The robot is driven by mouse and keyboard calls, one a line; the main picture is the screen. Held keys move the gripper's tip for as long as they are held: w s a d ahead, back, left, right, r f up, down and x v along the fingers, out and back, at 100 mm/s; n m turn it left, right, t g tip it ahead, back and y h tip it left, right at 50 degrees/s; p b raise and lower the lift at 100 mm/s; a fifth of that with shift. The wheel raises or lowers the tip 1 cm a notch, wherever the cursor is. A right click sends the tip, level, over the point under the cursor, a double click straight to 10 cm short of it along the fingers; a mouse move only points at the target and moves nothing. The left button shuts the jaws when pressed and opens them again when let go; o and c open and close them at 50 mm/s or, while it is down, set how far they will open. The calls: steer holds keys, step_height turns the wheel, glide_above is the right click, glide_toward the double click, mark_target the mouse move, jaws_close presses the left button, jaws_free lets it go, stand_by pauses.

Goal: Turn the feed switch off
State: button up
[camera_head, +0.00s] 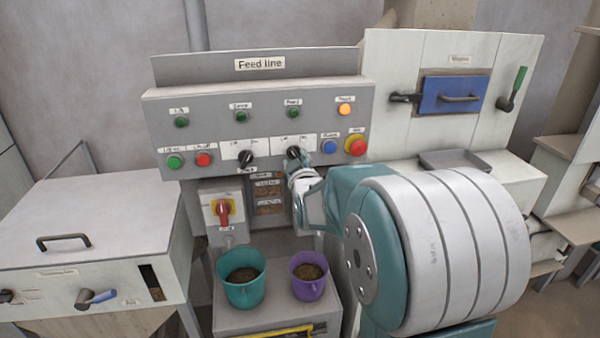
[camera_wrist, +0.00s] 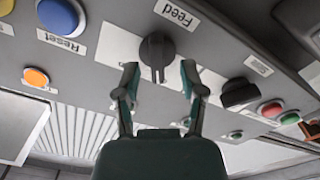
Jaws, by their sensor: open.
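The feed switch (camera_wrist: 157,50) is a black rotary knob on a white plate, beside a label reading "Feed" in the wrist view. Its grip bar points down in that tilted picture. In the head view the feed switch (camera_head: 293,152) sits on the grey panel, partly covered by my gripper. My gripper (camera_wrist: 159,76) is open, with one finger on each side of the knob in the picture and nothing held. I cannot tell whether the fingers touch the knob. In the head view my gripper (camera_head: 301,168) is right at the panel, just below the switch.
A second black knob (camera_head: 246,158) is to the left. A blue Reset button (camera_head: 330,146) and a red button on yellow (camera_head: 355,145) are close on the right. A red-yellow isolator (camera_head: 223,211) is lower left. Teal (camera_head: 243,290) and purple (camera_head: 309,287) buckets stand below.

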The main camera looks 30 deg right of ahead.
steer(key=v, duration=1)
steer(key=shift+s, duration=0.25)
steer(key=shift+a, duration=0.1)
steer(key=s+a+f+m+g+y, duration=0.1)
steer(key=s+a+f+g+y, duration=0.1)
steer(key=s+a+g, duration=0.4)
steer(key=s+a+f+m+g+y, duration=0.2)
steer(key=s+a+g, duration=0.3)
steer(key=s, duration=1.1)
steer(key=shift+a+f+g+y, duration=0.4)
steer(key=shift+a+f+y, duration=0.1)
steer(key=shift+a, duration=0.6)
